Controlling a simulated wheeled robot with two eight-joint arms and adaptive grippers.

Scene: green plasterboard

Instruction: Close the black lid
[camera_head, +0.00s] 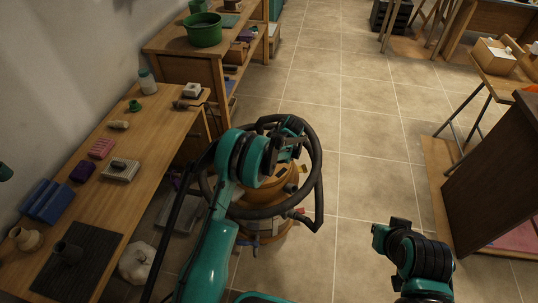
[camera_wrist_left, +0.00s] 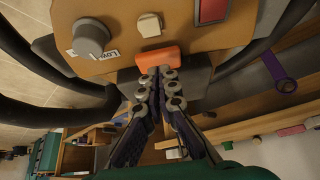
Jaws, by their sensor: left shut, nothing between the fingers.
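A yellow-orange vacuum cleaner (camera_head: 262,228) with a thick black hose looped over it stands on the floor. The left wrist view shows its yellow panel (camera_wrist_left: 200,38) with a grey knob, a pale switch and a red-framed patch. An orange tab (camera_wrist_left: 158,57) and a dark grey-black part (camera_wrist_left: 205,82) sit at the panel's edge; I cannot tell whether this dark part is the black lid, nor its state. My left gripper (camera_wrist_left: 160,74) is shut and empty, its tips at or very near the orange tab. In the head view my left arm hides it.
The black hose (camera_head: 318,165) arches close around my left arm. A wooden workbench (camera_head: 150,165) with small items stands at the left. A dark wooden cabinet (camera_head: 495,180) stands at the right. The tiled floor (camera_head: 365,150) between is clear.

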